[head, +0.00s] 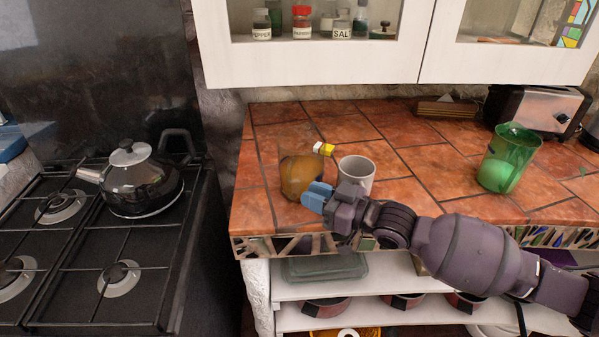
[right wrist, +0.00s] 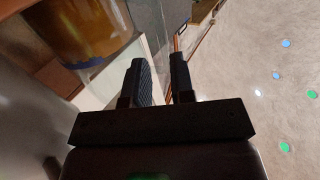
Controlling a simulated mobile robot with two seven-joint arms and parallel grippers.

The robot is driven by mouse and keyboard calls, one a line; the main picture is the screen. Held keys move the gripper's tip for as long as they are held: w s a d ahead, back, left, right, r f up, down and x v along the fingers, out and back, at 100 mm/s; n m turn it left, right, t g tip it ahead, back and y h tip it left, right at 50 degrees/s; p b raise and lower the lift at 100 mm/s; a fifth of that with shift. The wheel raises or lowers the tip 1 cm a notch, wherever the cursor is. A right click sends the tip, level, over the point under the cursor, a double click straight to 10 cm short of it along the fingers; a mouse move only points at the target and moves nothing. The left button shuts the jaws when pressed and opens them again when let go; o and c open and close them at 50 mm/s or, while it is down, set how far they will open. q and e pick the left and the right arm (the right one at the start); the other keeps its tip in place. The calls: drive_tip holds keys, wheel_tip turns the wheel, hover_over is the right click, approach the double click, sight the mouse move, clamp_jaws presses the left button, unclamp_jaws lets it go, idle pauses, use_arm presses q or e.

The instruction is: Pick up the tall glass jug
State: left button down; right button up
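The tall glass jug (head: 298,168), clear with an amber-brown tint, stands upright at the front left of the tiled counter. In the right wrist view a glass vessel that looks like the jug (right wrist: 98,30) is at the upper left, beside the fingers and not between them. My right gripper (head: 318,196), with blue fingertips, is at the jug's lower right side and hides a little of it. I cannot tell whether it touches the jug. In the right wrist view its two fingers (right wrist: 161,80) are apart with nothing held between them. My left gripper is not in view.
A pale mug (head: 357,173) stands close right of the jug, behind my right gripper. A small yellow-and-white item (head: 323,148) shows behind the jug. A green glass (head: 508,158) and a toaster (head: 536,108) are farther right. A kettle (head: 139,180) sits on the stove at left.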

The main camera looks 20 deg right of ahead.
sight(289, 201)
drive_tip(key=shift+x, duration=3)
drive_tip(key=shift+s+a+r, duration=0.15)
clamp_jaws()
drive_tip(key=shift+r, duration=0.1)
